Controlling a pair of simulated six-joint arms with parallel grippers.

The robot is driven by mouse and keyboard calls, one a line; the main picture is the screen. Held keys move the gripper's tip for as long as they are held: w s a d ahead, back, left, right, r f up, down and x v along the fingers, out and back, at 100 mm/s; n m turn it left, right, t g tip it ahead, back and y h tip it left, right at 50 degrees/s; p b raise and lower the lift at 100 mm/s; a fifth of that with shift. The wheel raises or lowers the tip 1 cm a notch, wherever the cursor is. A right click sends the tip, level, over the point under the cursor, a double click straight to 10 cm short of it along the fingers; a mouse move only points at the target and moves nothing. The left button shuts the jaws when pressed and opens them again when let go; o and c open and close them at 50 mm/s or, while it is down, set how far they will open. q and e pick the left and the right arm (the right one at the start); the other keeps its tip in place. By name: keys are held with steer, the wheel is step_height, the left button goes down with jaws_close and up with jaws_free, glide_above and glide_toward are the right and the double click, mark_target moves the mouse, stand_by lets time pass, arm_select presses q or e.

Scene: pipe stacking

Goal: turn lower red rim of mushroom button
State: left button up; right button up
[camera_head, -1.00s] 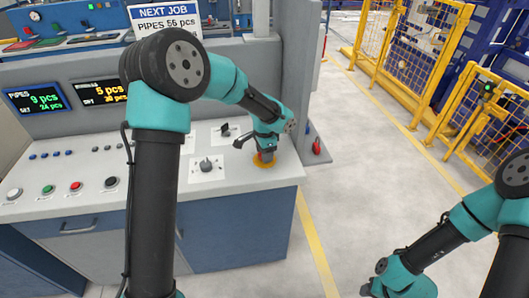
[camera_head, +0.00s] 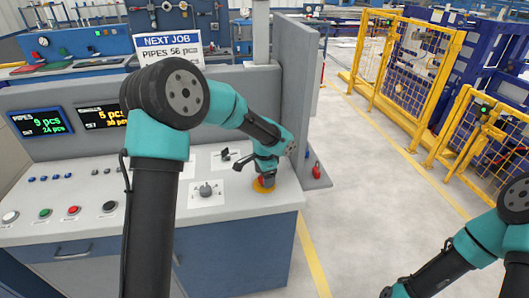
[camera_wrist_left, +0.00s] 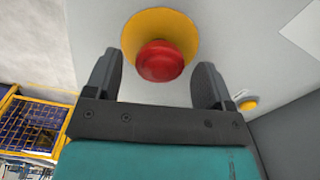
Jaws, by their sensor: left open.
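The red mushroom button (camera_wrist_left: 160,61) sits on a round yellow plate (camera_wrist_left: 160,18) in the left wrist view. My left gripper (camera_wrist_left: 157,66) is open, with one finger on each side of the red button and visible gaps between them. I cannot tell whether a finger touches the lower rim. In the head view, my left gripper (camera_head: 264,178) is over the yellow plate (camera_head: 262,188) at the right end of the console, hiding most of the button. My right arm shows at lower right, but its gripper is out of the picture.
A rotary switch on a white plate (camera_head: 206,191) and another switch (camera_head: 226,155) are left of my gripper. A grey panel (camera_head: 300,105) rises behind. Open floor (camera_head: 370,200) lies right of the console.

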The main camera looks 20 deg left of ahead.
arm_select(q)
step_height(320, 180, up, 16)
steer(key=shift+r, duration=0.2)
stand_by(0.6)
